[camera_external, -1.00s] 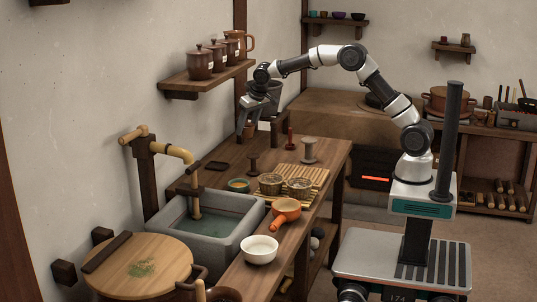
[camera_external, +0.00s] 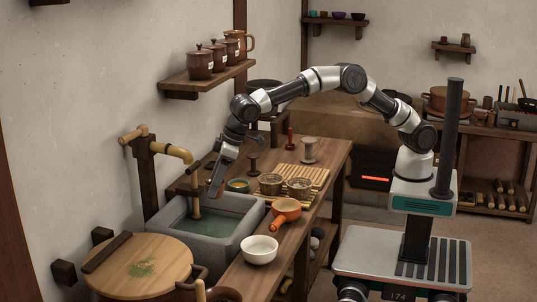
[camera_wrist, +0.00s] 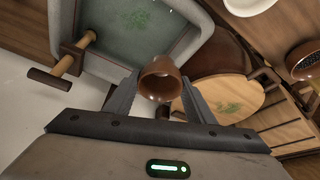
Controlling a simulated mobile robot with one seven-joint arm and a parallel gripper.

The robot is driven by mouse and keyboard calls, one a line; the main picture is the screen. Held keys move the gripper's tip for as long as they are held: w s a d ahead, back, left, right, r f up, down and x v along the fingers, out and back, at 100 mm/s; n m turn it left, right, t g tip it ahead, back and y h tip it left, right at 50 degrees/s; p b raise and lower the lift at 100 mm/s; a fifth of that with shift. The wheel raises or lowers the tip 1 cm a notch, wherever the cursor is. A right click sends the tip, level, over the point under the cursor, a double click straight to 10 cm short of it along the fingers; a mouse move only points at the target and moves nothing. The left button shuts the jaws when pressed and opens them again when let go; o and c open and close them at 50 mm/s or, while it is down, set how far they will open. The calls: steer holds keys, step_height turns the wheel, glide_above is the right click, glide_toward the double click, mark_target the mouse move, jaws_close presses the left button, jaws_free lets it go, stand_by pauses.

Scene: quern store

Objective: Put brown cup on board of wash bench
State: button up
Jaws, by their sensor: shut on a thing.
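My gripper (camera_external: 216,186) is shut on the brown cup (camera_wrist: 160,80), which sits between the two fingers in the wrist view. In the external view the gripper points down above the back edge of the stone basin, and the cup is hard to make out there. The wooden wash bench (camera_external: 238,285) carries the basin. A slatted board (camera_external: 318,172) lies on the bench, to the right of the gripper, with two small round vessels (camera_external: 270,184) on it.
The stone basin (camera_external: 245,228) holds water beneath a bamboo spout (camera_external: 175,152). A round wooden lid (camera_external: 165,265) is at front left. Lidded jars (camera_external: 200,64) line the wall shelf.

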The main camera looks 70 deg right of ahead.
steer(key=s+a+n+g+y, duration=0.1)
steer(key=s+a+n, duration=0.3)
steer(key=s+a, duration=1.45)
steer(key=shift+w+d+f+b, duration=0.1)
steer(key=shift+w+f+b, duration=0.15)
steer(key=shift+f, duration=2.25)
steer(key=shift+w+d+f+b, duration=0.1)
steer(key=shift+w+f+b, duration=0.15)
steer(key=shift+f, duration=2.3)
steer(key=shift+w+f+b, duration=0.2)
steer(key=shift+f+b, duration=0.1)
steer(key=shift+f, duration=2.2)
steer(key=shift+f, duration=0.2)
steer(key=o, duration=1.1)
